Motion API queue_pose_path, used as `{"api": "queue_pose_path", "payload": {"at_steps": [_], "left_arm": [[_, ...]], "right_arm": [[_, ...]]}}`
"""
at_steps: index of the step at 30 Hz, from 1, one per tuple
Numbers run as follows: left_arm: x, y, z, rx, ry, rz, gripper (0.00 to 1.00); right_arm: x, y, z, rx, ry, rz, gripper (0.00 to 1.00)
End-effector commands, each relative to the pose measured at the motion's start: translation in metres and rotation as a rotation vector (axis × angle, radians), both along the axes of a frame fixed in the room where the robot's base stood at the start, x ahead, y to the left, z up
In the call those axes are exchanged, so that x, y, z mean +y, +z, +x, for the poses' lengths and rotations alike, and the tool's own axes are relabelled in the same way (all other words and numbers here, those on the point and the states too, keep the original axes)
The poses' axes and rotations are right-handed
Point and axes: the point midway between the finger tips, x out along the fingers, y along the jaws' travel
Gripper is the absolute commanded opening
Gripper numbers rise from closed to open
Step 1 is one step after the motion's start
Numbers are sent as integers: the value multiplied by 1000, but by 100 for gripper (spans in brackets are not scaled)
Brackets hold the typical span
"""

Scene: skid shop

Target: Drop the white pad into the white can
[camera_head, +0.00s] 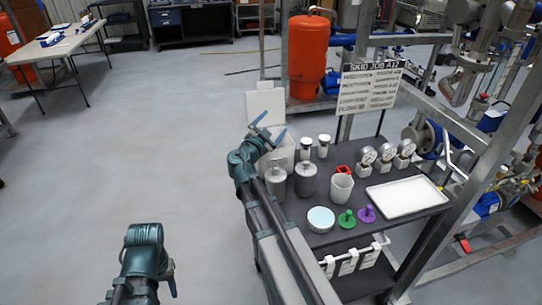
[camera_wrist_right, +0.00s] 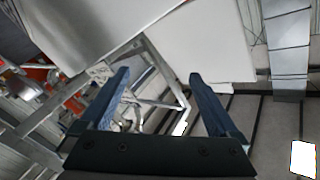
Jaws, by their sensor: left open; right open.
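A white can (camera_head: 286,147) with a square raised lid (camera_head: 266,104) stands at the far left end of the dark bench, partly hidden by my right arm. My right gripper (camera_head: 270,129) is in front of the can and lid, its blue fingers apart and nothing visible between them. In the right wrist view, the open fingers (camera_wrist_right: 159,98) point toward a large pale panel (camera_wrist_right: 205,42), which may be the lid. I cannot make out a white pad for certain in either view. My left gripper (camera_head: 172,286) is low at the left, over the floor and only partly visible.
A sign (camera_head: 369,88) stands behind.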

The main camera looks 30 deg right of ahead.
Motion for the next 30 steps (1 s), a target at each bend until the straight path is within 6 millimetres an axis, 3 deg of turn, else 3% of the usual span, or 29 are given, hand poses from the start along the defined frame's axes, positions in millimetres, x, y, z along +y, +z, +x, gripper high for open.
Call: {"api": "queue_pose_path", "payload": {"at_steps": [5, 18, 24, 30], "left_arm": [[0, 0, 0, 0, 0, 0, 50], [0, 0, 0, 0, 0, 0, 50], [0, 0, 0, 0, 0, 0, 50], [0, 0, 0, 0, 0, 0, 50]], "right_arm": [[19, 0, -16, 0, 4, 0, 96], [90, 0, -68, 0, 4, 0, 96], [106, 0, -79, 0, 1, 0, 96], [110, 0, -81, 0, 0, 0, 96]]}}
